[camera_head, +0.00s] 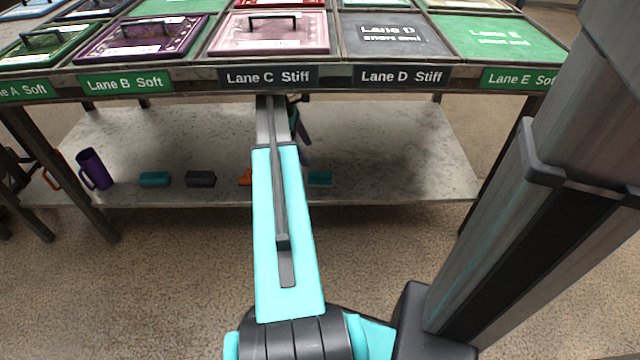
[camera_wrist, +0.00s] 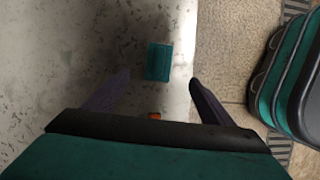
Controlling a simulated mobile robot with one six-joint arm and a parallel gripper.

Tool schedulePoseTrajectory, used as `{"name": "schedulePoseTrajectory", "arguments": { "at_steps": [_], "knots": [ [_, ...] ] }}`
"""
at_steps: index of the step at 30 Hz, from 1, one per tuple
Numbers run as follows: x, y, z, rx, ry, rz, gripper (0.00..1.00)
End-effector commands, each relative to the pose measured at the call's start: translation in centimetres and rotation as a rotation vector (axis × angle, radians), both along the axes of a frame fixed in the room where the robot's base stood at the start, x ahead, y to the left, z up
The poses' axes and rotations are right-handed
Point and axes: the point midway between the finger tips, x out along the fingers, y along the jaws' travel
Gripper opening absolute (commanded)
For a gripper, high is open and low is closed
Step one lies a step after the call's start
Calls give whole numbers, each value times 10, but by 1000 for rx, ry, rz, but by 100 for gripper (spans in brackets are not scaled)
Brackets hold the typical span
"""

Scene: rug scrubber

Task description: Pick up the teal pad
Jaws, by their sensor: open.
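A teal pad (camera_head: 320,178) lies on the low grey shelf (camera_head: 400,145), just right of my arm in the head view. In the wrist view a teal pad (camera_wrist: 159,61) lies flat near the shelf edge, ahead of and between my finger lines. It looks to be the same pad. My gripper (camera_wrist: 159,78) is open and empty, its two dark fingers spread wider than the pad. I cannot tell its height above the shelf. In the head view my arm hides most of the gripper. Another teal pad (camera_head: 155,179) lies farther left on the shelf.
A dark grey pad (camera_head: 201,179) and a partly hidden orange item (camera_head: 245,177) lie along the shelf. A purple mug (camera_head: 93,169) stands at its left end. The table with lane labels (camera_head: 402,76) hangs over the shelf. The shelf's right part is clear.

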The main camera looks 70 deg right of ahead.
Motion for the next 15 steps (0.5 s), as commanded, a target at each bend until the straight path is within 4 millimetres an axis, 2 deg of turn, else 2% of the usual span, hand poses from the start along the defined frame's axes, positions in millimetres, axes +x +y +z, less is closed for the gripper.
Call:
{"name": "schedulePoseTrajectory", "arguments": {
  "at_steps": [10, 15],
  "knots": [
    [-1, 0, -1, 1, 0, -1, 77],
    [-6, -1, -14, 1, 0, -3, 77]
  ]
}}
